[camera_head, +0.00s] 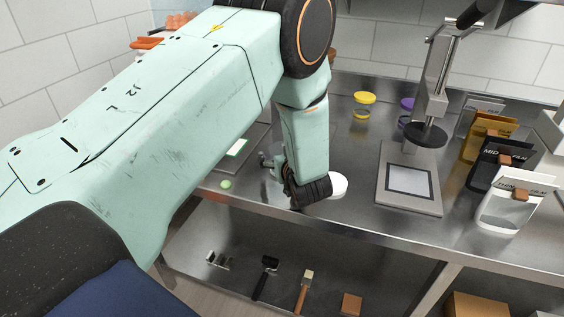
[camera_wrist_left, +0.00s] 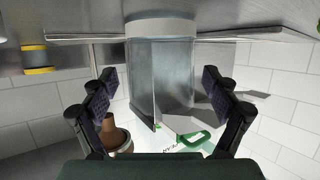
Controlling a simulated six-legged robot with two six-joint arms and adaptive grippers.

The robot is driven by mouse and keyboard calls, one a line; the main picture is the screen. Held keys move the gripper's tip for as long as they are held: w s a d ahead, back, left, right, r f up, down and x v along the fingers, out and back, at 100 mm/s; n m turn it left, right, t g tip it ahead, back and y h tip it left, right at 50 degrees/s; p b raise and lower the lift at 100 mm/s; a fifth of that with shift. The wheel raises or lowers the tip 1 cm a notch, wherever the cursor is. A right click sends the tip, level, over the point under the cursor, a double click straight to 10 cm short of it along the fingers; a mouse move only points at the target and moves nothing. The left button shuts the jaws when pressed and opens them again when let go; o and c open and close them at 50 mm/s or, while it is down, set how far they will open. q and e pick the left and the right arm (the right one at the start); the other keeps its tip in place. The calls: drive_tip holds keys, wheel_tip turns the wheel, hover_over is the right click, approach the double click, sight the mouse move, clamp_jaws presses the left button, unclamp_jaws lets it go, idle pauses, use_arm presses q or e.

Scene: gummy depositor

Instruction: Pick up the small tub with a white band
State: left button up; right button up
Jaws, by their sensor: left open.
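A white round piece (camera_head: 338,186) shows on the steel counter beside my left gripper (camera_head: 307,190); it seems to be part of the tub with a white band, the rest hidden by the gripper. In the left wrist view, a clear grey cylindrical tub with a pale white band (camera_wrist_left: 160,28) stands ahead, lined up between my two spread black fingers. That view appears upside down. The left gripper is open, low over the counter; contact with the tub cannot be told. My right gripper is out of view.
A yellow-lidded tub (camera_head: 364,98) and a purple-lidded tub (camera_head: 407,103) stand farther back. A metal press (camera_head: 430,100), a grey plate (camera_head: 428,195) and several film pouches (camera_head: 510,200) are to the right. Tools lie on the lower shelf (camera_head: 340,260).

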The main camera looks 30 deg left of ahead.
use_arm(q)
drive_tip(key=shift+c, duration=0.2)
drive_tip(key=shift+a, duration=0.15)
drive_tip(key=c, duration=1.2)
